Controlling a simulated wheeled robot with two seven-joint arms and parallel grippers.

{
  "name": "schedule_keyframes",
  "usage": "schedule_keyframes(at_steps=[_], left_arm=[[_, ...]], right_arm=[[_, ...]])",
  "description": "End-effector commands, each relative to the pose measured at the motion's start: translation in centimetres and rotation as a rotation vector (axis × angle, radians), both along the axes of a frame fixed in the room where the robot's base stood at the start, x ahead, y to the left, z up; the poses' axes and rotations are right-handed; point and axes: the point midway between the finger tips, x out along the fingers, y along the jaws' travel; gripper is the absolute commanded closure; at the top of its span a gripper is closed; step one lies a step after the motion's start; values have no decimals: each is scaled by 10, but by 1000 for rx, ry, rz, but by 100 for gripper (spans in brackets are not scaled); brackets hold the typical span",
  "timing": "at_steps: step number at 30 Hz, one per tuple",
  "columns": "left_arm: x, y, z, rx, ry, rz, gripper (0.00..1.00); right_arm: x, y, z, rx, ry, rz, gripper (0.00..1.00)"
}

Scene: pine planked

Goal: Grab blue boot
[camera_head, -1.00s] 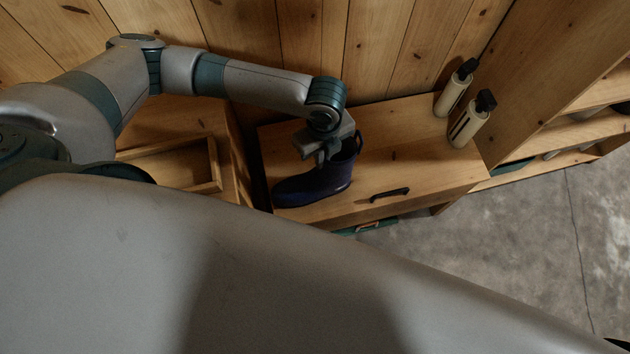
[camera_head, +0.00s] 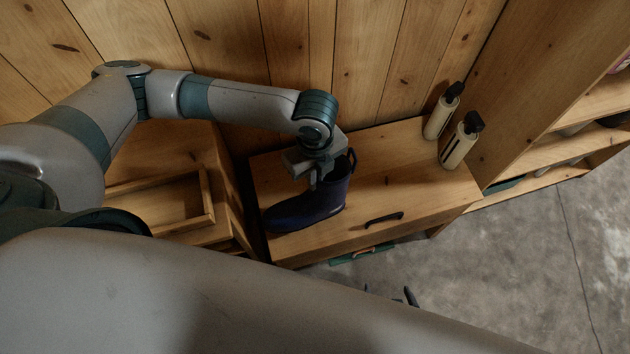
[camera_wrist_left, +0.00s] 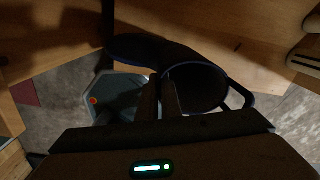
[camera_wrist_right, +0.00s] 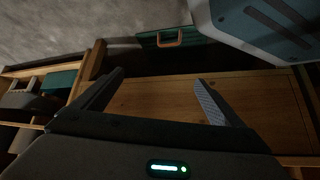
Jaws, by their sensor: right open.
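The dark blue boot (camera_head: 308,212) stands upright on a low wooden cabinet top, toe toward the left, pull loop at its rim. My left gripper (camera_head: 311,178) is at the boot's shaft from above. In the left wrist view its fingers (camera_wrist_left: 160,88) are close together across the near edge of the boot's opening (camera_wrist_left: 195,88), with the shaft wall between them. The boot's sole is hidden there.
Two cream bottles with black caps (camera_head: 460,142) stand at the cabinet's right end, by a wooden shelf unit (camera_head: 540,155). A green case (camera_wrist_right: 175,40) sits below.

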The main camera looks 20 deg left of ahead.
Motion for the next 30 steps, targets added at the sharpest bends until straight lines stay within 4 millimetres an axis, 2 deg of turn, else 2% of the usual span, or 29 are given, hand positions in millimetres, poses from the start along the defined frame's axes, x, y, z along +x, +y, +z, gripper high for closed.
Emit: schedule_keyframes(at_steps=[8, 21, 30], left_arm=[[-25, -16, 16, -5, 0, -8, 100], [-87, -52, 59, -4, 1, -7, 100], [-100, -59, 68, -3, 0, -3, 100]], right_arm=[[-9, -1, -6, -4, 27, -2, 9], [-8, -6, -8, -13, 44, -7, 9], [-4, -9, -7, -18, 42, -5, 9]])
